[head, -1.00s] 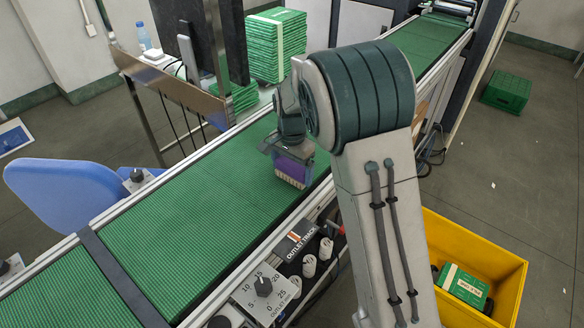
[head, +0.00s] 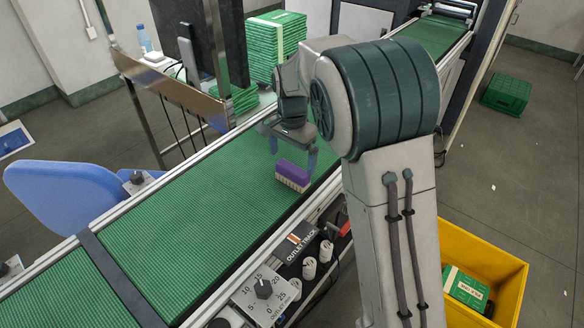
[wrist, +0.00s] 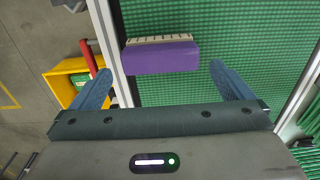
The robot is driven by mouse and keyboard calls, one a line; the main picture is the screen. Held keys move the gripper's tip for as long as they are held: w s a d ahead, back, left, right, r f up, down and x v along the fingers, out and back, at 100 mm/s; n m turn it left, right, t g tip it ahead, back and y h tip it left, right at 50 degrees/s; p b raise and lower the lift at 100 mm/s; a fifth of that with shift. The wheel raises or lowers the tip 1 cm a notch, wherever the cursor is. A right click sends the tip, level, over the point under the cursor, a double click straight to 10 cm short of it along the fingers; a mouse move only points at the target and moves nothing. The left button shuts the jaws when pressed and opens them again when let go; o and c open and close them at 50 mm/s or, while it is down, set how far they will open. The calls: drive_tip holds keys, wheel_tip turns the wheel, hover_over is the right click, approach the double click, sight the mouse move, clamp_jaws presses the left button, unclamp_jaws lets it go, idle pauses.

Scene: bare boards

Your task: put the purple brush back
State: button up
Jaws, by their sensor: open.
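The purple brush (head: 294,173) with pale bristles sits bristles down on the green conveyor belt (head: 190,205), near the belt's right edge. My gripper (head: 292,158) is open just above it, with a finger to either side. In the wrist view the brush (wrist: 160,57) lies between and slightly beyond the spread blue fingertips (wrist: 160,68). There are gaps on both sides, so the fingers are apart from it.
A metal rail and a control panel with knobs (head: 264,288) run along the belt's right side. A yellow bin (head: 505,290) holding a green pack stands at lower right. A monitor and stacked green packs (head: 275,45) are behind. The belt to the left is clear.

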sight(292, 169)
wheel_tip(292, 169, up, 6)
drive_tip(key=s+d+r+n+t, duration=0.1)
drive_tip(key=s+d+r+n, duration=0.25)
drive_tip(key=s+d, duration=0.65)
drive_tip(key=s+d+f+n+t, duration=0.1)
drive_tip(key=s+d+n, duration=0.1)
drive_tip(key=s, duration=0.5)
drive_tip(key=s+d+f+n+t, duration=0.1)
drive_tip(key=s+d, duration=0.3)
drive_tip(key=s, duration=0.4)
drive_tip(key=shift+s+f+n, duration=0.15)
drive_tip(key=shift+f+n, duration=0.4)
drive_tip(key=shift+f, duration=0.1)
